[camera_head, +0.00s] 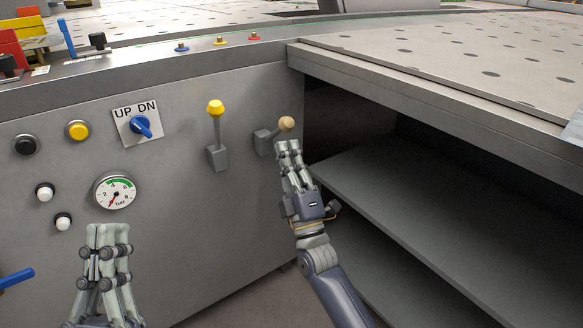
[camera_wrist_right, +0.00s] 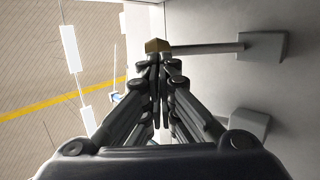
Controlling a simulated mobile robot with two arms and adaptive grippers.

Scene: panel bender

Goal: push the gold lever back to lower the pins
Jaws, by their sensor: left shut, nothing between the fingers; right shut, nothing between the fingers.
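The gold lever has a tan-gold knob (camera_head: 286,124) and a grey base (camera_head: 263,142) on the machine's front panel, near its right edge. In the right wrist view its knob (camera_wrist_right: 157,46) stands out on a rod from the panel. My right gripper (camera_head: 288,146) is shut and empty, its fingertips just below the knob in the head view. In the wrist view the fingertips (camera_wrist_right: 160,64) lie right by the knob; whether they touch it I cannot tell. My left gripper (camera_head: 108,232) is shut and empty, low at the left in front of the panel.
A yellow-knobbed lever (camera_head: 216,108) stands upright left of the gold one. Further left are a blue UP/DN switch (camera_head: 141,125), a pressure gauge (camera_head: 116,191) and several buttons. Right of the panel is an open shelf space (camera_head: 400,180) under a perforated tabletop (camera_head: 490,60).

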